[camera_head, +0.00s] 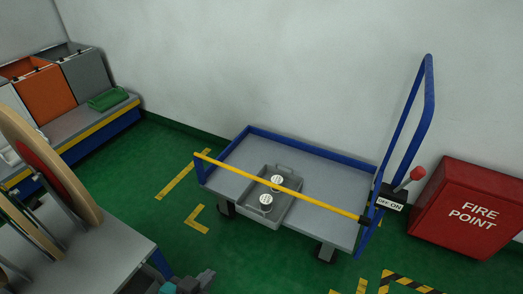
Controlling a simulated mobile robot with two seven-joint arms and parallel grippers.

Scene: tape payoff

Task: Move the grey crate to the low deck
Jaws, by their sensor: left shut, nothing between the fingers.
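The grey crate (250,213) is on the low deck (322,181) of a blue-framed cart. It is at the deck's front edge, and I cannot tell whether it overhangs. Two pale-topped cylinders, a rear one (277,180) and a front one (266,200), stand inside it. A yellow bar (325,205) crosses in front of the crate's opening and hides part of it. My left gripper (203,279) is at the bottom edge, shut and empty, well apart from the crate. My right gripper is not in view.
A tall blue handle (428,95) and an off/on switch box (391,199) with a red-knobbed lever are at the cart's right. A red fire point box (472,208) stands beyond. A grey bench (120,248) with reels is at lower left. Green floor lies between.

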